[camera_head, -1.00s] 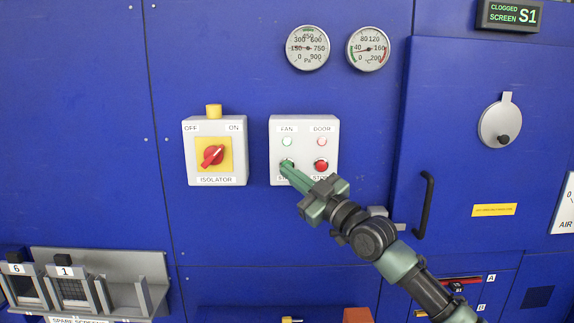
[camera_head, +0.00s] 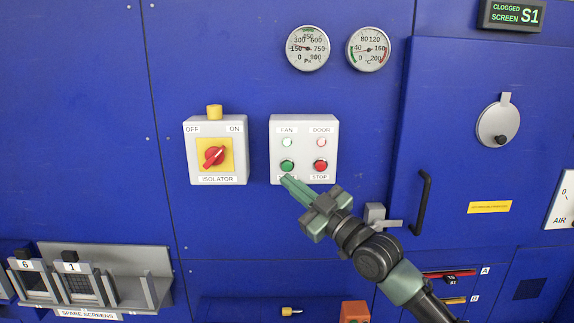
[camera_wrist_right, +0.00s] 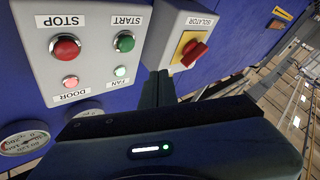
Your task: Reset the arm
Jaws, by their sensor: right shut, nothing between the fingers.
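My right gripper (camera_head: 286,181) is shut and empty. Its fingertips are just below the green START button (camera_head: 287,166) on the grey fan control box (camera_head: 304,130) and cover part of the START label. In the right wrist view the shut fingers (camera_wrist_right: 157,88) show beside the box, with the green START button (camera_wrist_right: 124,41) and red STOP button (camera_wrist_right: 65,47) uncovered. The FAN lamp (camera_head: 287,142) glows pale green and the DOOR lamp (camera_head: 321,142) pale red. My left gripper is not in view.
The isolator box (camera_head: 214,150) with its red knob is left of the control box. A black door handle (camera_head: 423,203) and grey latch (camera_head: 379,216) are near my right arm. A screen rack (camera_head: 120,270) stands low at left. Gauges (camera_head: 307,48) are above.

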